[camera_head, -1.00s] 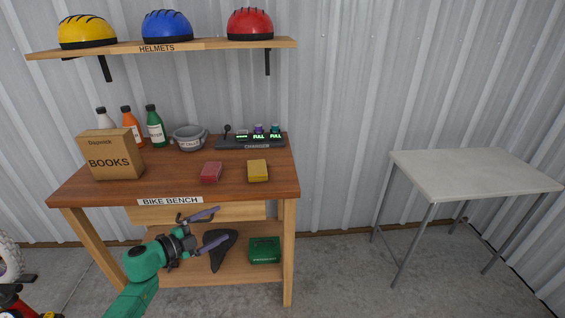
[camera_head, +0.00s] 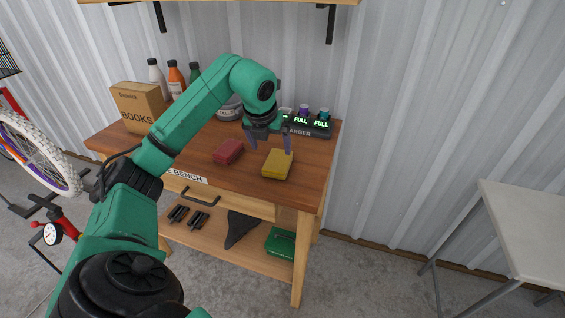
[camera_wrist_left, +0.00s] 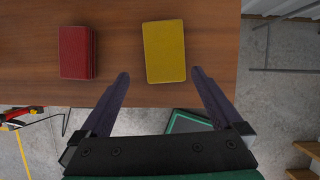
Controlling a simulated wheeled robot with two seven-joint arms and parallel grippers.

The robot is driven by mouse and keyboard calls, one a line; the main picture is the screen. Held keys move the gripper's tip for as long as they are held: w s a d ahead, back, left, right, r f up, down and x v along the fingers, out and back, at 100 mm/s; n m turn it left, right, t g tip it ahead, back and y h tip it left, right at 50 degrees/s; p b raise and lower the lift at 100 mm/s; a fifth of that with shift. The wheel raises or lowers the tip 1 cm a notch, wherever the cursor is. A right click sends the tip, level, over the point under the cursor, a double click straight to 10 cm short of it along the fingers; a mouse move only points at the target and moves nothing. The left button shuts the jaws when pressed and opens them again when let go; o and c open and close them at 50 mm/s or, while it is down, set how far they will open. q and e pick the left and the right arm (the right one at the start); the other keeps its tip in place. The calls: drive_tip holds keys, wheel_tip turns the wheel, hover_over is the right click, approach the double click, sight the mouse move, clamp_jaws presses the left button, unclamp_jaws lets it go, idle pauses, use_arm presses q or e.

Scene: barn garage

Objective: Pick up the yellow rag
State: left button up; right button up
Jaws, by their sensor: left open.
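The yellow rag (camera_head: 277,164) is a flat, folded block lying on the wooden bench top near its front right corner. It also shows in the left wrist view (camera_wrist_left: 164,52), ahead of the fingertips and between their lines. My left gripper (camera_head: 270,146) is open and empty above the bench, its fingers pointing down close to the rag. In the left wrist view my left gripper (camera_wrist_left: 160,78) has its fingers spread wider than the rag, with the rag apart from them. My right gripper is in neither view.
A red folded rag (camera_head: 228,151) lies left of the yellow one. A charger (camera_head: 307,127), a grey bowl (camera_head: 229,112), bottles and a books box (camera_head: 138,106) stand farther back. A pale table (camera_head: 526,218) stands to the right.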

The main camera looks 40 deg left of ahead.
sight(278, 160)
use_arm(q)
drive_tip(key=x, duration=0.2)
drive_tip(key=p+x, duration=0.1)
drive_tip(key=x, duration=0.1)
drive_tip(key=w+x, duration=0.1)
drive_tip(key=x, duration=0.1)
drive_tip(key=shift+d+r+p, duration=0.15)
drive_tip(key=shift+d+p, duration=0.1)
drive_tip(key=shift+p, duration=0.05)
drive_tip(key=shift+x, duration=1.2)
drive_tip(key=c, duration=1.1)
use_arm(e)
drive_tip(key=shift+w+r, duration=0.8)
